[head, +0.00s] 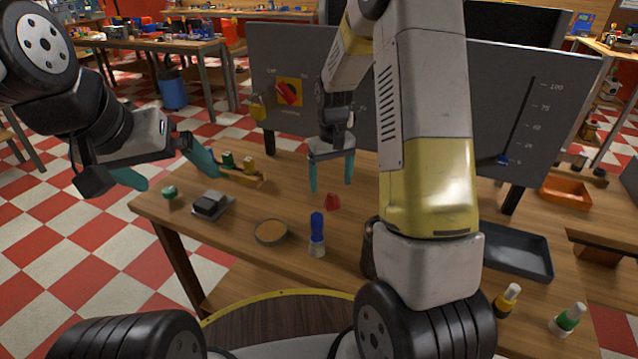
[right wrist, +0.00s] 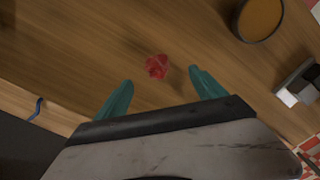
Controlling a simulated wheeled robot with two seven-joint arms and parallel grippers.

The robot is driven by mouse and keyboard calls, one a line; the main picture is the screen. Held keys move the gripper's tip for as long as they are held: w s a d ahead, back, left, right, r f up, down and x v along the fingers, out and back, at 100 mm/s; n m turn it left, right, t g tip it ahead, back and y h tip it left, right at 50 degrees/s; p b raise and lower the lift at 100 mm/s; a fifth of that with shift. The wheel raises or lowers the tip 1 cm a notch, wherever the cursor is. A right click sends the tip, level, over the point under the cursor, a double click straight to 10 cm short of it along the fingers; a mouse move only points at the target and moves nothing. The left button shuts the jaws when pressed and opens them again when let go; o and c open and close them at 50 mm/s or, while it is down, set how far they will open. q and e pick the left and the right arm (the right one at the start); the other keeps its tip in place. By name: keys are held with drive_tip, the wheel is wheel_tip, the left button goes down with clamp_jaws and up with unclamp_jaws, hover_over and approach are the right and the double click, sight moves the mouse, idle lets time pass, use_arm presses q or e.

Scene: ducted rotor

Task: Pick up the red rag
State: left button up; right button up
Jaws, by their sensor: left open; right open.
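The red rag (head: 332,202) is a small crumpled piece lying on the wooden table, near the middle. It also shows in the right wrist view (right wrist: 157,66), beyond the fingertips and roughly between them. My right gripper (head: 331,188) is open and empty, with teal fingers pointing down above the table close to the rag; its fingers also show in the right wrist view (right wrist: 155,82). My left gripper (head: 172,175) is open and empty at the table's left side, away from the rag.
A blue-topped bottle (head: 317,236) and a round brown-filled dish (head: 270,232) stand in front of the rag. A dark block (head: 209,205) sits further left. A grey upright panel (head: 290,60) rises along the table's back. A dark tray (head: 517,252) is at right.

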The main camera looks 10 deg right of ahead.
sight(332, 193)
drive_tip(key=f, duration=0.6)
drive_tip(key=shift+w+d+f, duration=0.1)
drive_tip(key=shift+d+f, duration=0.15)
drive_tip(key=c, duration=1.5)
